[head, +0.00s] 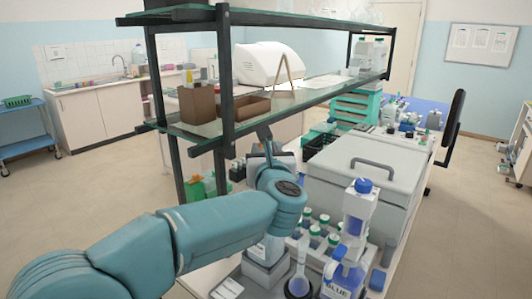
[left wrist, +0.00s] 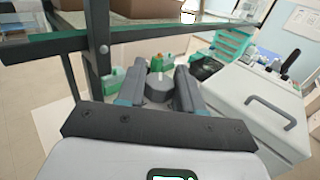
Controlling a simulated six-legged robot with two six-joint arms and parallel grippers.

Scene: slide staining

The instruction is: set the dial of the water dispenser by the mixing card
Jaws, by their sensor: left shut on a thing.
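My left arm comes in from the left in the head view, and its gripper (head: 266,148) reaches away over the bench below the shelf, partly hidden by its own wrist. In the left wrist view the two fingers (left wrist: 158,82) are on either side of a grey round dial (left wrist: 158,90) with a raised ridge, and the gripper is shut on it. The rest of the water dispenser is mostly hidden behind the gripper, and the dial's setting cannot be read. A small folded card stand (head: 289,74) stands on the shelf; I cannot tell whether it is the mixing card. My right gripper is not in view.
A glass shelf with dark posts (head: 226,80) stands close to the left gripper. A large grey lidded box (head: 365,170) is to its right. A bottle marked BLUE (head: 343,277), a flask (head: 298,284) and several green-capped bottles crowd the near bench.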

